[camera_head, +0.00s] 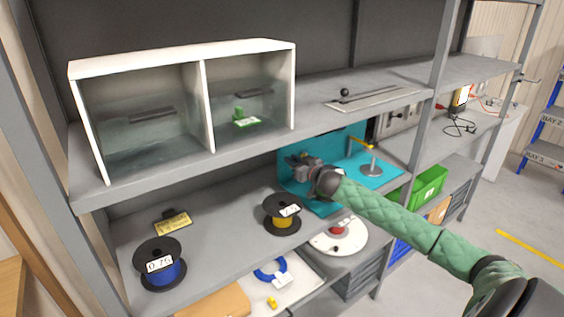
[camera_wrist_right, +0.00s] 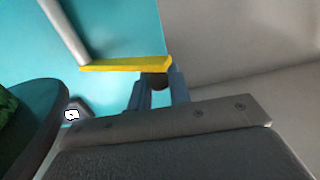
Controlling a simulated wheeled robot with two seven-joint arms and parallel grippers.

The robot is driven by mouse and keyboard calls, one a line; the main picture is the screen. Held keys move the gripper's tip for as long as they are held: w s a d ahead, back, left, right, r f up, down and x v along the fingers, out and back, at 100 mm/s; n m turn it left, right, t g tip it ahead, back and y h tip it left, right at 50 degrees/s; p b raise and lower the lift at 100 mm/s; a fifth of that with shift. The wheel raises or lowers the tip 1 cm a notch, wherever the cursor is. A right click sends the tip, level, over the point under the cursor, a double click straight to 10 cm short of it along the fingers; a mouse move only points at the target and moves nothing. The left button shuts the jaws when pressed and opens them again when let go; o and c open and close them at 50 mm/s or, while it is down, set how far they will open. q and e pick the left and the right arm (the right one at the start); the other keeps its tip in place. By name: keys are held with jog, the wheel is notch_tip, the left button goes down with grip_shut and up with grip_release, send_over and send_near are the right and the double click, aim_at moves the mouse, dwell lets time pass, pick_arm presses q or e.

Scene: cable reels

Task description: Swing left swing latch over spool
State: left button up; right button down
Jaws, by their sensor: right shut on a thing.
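My right gripper (camera_head: 303,161) reaches into the teal station (camera_head: 353,176) on the lower shelf. The left swing latch is a yellow bar (camera_wrist_right: 125,65) on a pale grey post (camera_wrist_right: 66,30) in the right wrist view. The bar's free end is at the fingertips of the right gripper (camera_wrist_right: 158,78), which is shut on it. In the head view the gripper mostly hides this latch. Another yellow latch (camera_head: 360,145) stands on a post to the right, above a grey round base. No spool shows clearly under the held latch. My left gripper is out of view.
A blue spool (camera_head: 164,271) and a yellow spool (camera_head: 282,222) stand on the lower shelf, left of the station. A white round plate with a red part (camera_head: 338,236) is in front. The upper shelf (camera_head: 310,112) overhangs the station. A dark rounded shape (camera_wrist_right: 40,115) is unclear.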

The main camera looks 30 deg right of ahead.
jog(key=shift+s+d+f+n+y, duration=0.1)
jog(key=shift+s+d+n+y, duration=0.25)
jog(key=shift+y, duration=0.25)
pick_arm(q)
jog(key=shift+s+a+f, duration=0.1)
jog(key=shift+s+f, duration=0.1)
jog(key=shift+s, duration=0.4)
pick_arm(e)
jog(key=shift+s+d+n+g+y, duration=0.1)
jog(key=shift+s+n+g+y, duration=0.2)
jog(key=shift+n+y, duration=0.5)
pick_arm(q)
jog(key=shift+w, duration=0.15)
pick_arm(e)
jog(key=c, duration=1.3)
grip_release()
jog(key=shift+c, duration=0.2)
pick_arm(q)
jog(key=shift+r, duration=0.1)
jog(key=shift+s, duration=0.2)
pick_arm(e)
jog(key=shift+s+d, duration=0.1)
jog(key=shift+s, duration=0.05)
